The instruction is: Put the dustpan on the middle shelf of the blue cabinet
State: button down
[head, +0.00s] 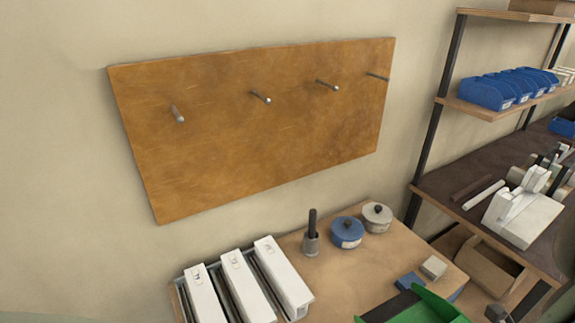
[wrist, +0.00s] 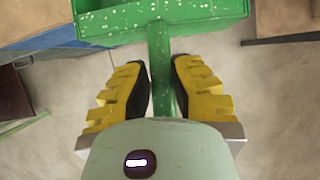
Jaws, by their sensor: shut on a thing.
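The dustpan (wrist: 160,20) is green with pale specks, and its handle runs down between my fingers in the wrist view. My gripper (wrist: 160,68) has yellow fingers with dark pads and is shut on that handle. In the head view a green piece that looks like the dustpan (head: 432,308) shows at the bottom edge, in front of the wooden bench top. A blue surface (wrist: 58,62) lies at the left of the wrist view; I cannot tell whether it is the blue cabinet. No cabinet shelf can be made out.
A pegboard (head: 255,125) with bare pegs hangs above. A shelf rack with blue bins (head: 488,93) stands at right.

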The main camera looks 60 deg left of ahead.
jog(key=shift+s+a+r+n, duration=0.2)
jog(key=shift+a+r+n, duration=0.1)
jog(key=shift+a, duration=0.25)
jog(key=a+b, duration=0.6)
jog(key=a, duration=0.7)
jog(key=p, duration=0.3)
send_over(381, 311)
jog(key=shift+d+f+p, duration=0.2)
jog(key=shift+f+p, duration=0.15)
jog(key=shift+f, duration=0.45)
jog(key=shift+d+f+p, duration=0.2)
jog(key=shift+f+p, duration=0.15)
jog(key=shift+f, duration=0.4)
jog(key=shift+f+p, duration=0.8)
jog(key=shift+f, duration=0.65)
jog(key=shift+a+f+p, duration=0.3)
jog(key=shift+a+f, duration=0.05)
jog(key=shift+f, duration=0.1)
